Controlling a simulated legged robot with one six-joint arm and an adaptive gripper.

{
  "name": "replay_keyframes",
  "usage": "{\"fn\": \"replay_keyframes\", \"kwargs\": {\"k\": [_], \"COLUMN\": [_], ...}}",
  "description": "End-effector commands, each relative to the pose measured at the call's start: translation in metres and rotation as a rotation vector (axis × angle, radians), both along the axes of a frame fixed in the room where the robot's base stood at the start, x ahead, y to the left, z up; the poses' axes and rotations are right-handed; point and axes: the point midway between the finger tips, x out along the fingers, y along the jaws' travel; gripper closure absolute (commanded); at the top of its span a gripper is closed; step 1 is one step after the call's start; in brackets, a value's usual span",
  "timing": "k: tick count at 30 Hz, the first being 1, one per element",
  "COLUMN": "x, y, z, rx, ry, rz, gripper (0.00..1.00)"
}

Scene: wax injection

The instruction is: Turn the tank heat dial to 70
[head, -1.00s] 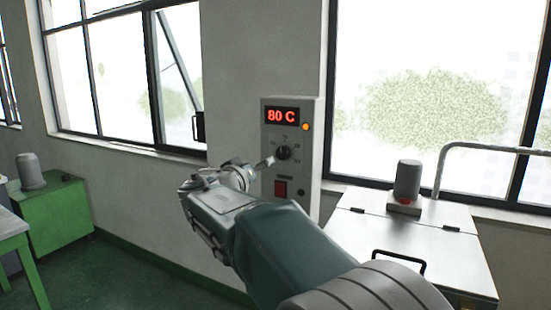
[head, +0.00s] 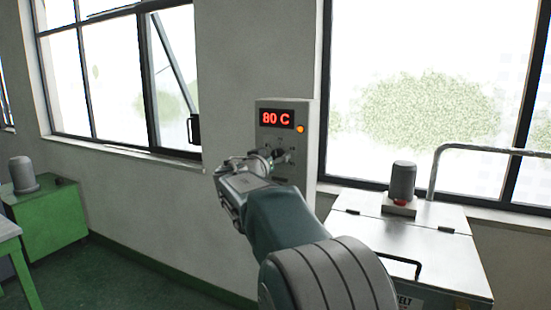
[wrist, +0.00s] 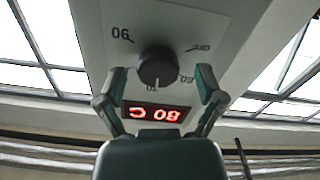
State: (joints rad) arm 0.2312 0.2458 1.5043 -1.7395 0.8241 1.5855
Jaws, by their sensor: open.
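The grey control box (head: 309,150) hangs on the wall between the windows. Its red display (head: 276,118) reads 80 C; it also shows upside down in the wrist view (wrist: 156,113). The black heat dial (wrist: 157,66) is round, with printed numbers around it, including a 90 mark. My gripper (wrist: 157,78) is open, one finger on each side of the dial's lower edge in the wrist view. I cannot tell whether the fingers touch the dial.
An orange lamp (head: 300,129) glows beside the display. A metal tank (head: 425,228) with a dark handle, a grey cylinder (head: 402,181) and a bent pipe stands at the right. A green cabinet (head: 48,222) stands at the far left.

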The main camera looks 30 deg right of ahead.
Motion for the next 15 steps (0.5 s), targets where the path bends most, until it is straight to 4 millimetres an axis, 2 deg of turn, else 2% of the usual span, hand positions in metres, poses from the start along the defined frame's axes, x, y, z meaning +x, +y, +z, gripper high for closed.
{"fn": "replay_keyframes", "kwargs": {"k": [3, 11, 12, 14, 15], "x": [0.0034, 0.0039, 0.0038, 0.0038, 0.0039], "y": [-0.0059, -0.0067, -0.0066, -0.0066, -0.0065], "z": [0.0, 0.0002, 0.0002, 0.0002, 0.0001], "rx": [0.0, 0.0, 0.0, 0.0, 0.0], "ry": [0.0, 0.0, 0.0, 0.0, 0.0], "rz": [0.001, 0.001, 0.001, 0.001, 0.001], "gripper": [0.13, 0.13, 0.31, 0.57, 0.75]}}
